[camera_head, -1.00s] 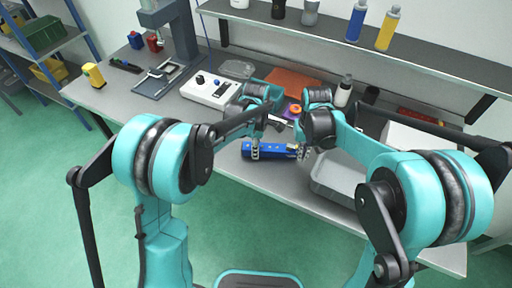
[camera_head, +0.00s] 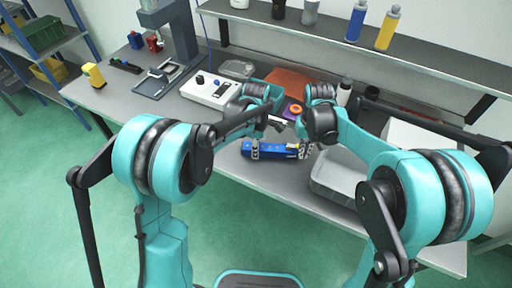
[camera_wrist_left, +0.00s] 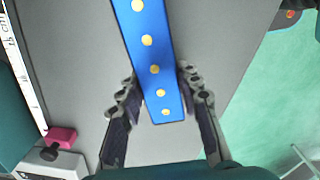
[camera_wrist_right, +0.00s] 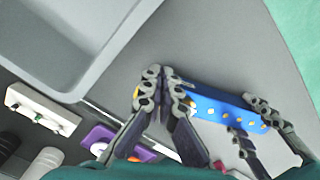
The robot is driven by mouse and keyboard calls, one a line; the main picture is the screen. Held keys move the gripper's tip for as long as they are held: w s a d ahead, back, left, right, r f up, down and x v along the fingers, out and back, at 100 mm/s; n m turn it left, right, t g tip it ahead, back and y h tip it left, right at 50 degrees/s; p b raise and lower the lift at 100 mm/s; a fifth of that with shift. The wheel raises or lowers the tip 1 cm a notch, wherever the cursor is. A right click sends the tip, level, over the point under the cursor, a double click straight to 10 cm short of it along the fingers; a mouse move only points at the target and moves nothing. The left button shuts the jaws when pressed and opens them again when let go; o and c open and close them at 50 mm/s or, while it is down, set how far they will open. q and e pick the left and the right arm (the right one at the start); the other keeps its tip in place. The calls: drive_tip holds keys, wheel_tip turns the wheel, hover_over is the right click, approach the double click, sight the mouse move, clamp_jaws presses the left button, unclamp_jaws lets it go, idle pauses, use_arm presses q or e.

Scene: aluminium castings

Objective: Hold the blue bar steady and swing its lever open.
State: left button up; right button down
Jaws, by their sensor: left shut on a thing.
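The blue bar (camera_head: 272,152) lies crosswise near the front of the grey bench, with a row of gold dots along it in the left wrist view (camera_wrist_left: 151,50). My left gripper (camera_head: 255,150) is shut on the blue bar near its left end; its fingers flank the bar in the left wrist view (camera_wrist_left: 160,85). My right gripper (camera_head: 304,150) is at the bar's right end. In the right wrist view (camera_wrist_right: 164,78) its fingertips are drawn close together beside that end. The lever is not clearly visible, and I cannot tell whether anything is between the right fingertips.
A grey tray (camera_head: 336,192) stands to the right of the bar, close to my right gripper. A white control box (camera_head: 208,91) stands behind on the left. A purple piece with an orange ring (camera_head: 294,110) lies behind the grippers. The bench front edge is near the bar.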

wheel_tip(320, 180, up, 6)
drive_tip(key=s, duration=0.1)
drive_tip(key=shift+a+r, duration=0.2)
drive_tip(key=shift+a, duration=0.1)
idle(0.5)
use_arm(q)
drive_tip(key=o, duration=1.3)
wheel_tip(320, 180, up, 12)
drive_tip(key=s+a+r+m+t, duration=0.4)
drive_tip(key=s+a+m, duration=0.45)
drive_tip(key=s, duration=0.25)
drive_tip(key=s+a+f+m+t, duration=0.1)
drive_tip(key=s+a+f+m, duration=0.1)
drive_tip(key=s+m, duration=0.2)
drive_tip(key=s+a+f+m+t, duration=0.2)
drive_tip(key=s+m, duration=0.3)
drive_tip(key=shift+s+a+f, duration=0.25)
drive_tip(key=shift+s+f, duration=0.1)
drive_tip(key=shift+f, duration=0.05)
use_arm(e)
drive_tip(key=s+d+t, duration=0.3)
drive_tip(key=s, duration=0.5)
drive_tip(key=s+d+r+m+t, duration=0.1)
drive_tip(key=s+d+t, duration=0.2)
drive_tip(key=s, duration=0.5)
drive_tip(key=shift+s+d+r+t, duration=0.3)
drive_tip(key=shift+s+d+t, duration=0.1)
drive_tip(key=shift+t, duration=0.2)
